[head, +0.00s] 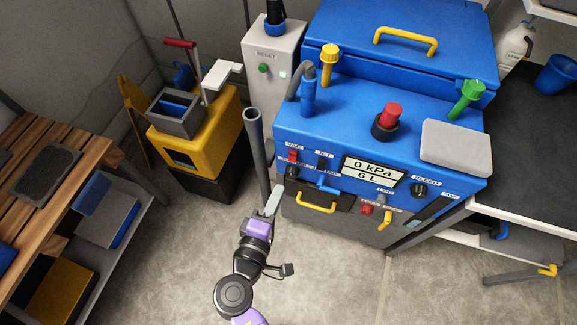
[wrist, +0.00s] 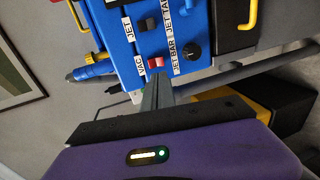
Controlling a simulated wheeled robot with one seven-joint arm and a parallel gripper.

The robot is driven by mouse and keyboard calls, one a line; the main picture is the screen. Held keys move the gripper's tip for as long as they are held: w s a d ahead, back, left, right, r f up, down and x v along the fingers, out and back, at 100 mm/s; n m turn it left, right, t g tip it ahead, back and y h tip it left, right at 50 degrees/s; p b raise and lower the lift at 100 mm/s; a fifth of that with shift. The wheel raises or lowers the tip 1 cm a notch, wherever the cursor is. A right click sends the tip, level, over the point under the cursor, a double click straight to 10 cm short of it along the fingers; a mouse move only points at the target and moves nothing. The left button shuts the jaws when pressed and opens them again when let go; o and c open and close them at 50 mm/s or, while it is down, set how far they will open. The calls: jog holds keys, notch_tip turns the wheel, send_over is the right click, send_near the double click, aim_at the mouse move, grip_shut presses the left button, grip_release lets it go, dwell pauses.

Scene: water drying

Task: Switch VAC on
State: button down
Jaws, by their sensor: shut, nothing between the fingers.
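The VAC switch (head: 293,156) is a small red rocker at the left end of the blue machine's front panel, under its VAC label. In the wrist view the red VAC switch (wrist: 155,62) shows just beyond my fingertips; I cannot tell which way it is tipped. A black JET switch (wrist: 147,24) sits beside it. My gripper (head: 276,192) is shut and empty, below and left of the switch in the head view. Its grey fingers (wrist: 157,86) point at the panel near the VAC switch, and a small gap seems to remain. The display (head: 373,171) reads 0 kPa and 6 L.
A grey upright pipe (head: 258,150) stands left of the panel, close to my gripper. A yellow handle (head: 316,204) and a black knob (head: 419,190) project from the machine's front. A yellow bucket cart (head: 200,130) stands at left. The floor in front is clear.

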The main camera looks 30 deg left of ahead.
aim_at(292, 161)
jog(key=x, duration=0.9)
jog(key=shift+w, duration=0.1)
jog(key=shift+f, duration=0.15)
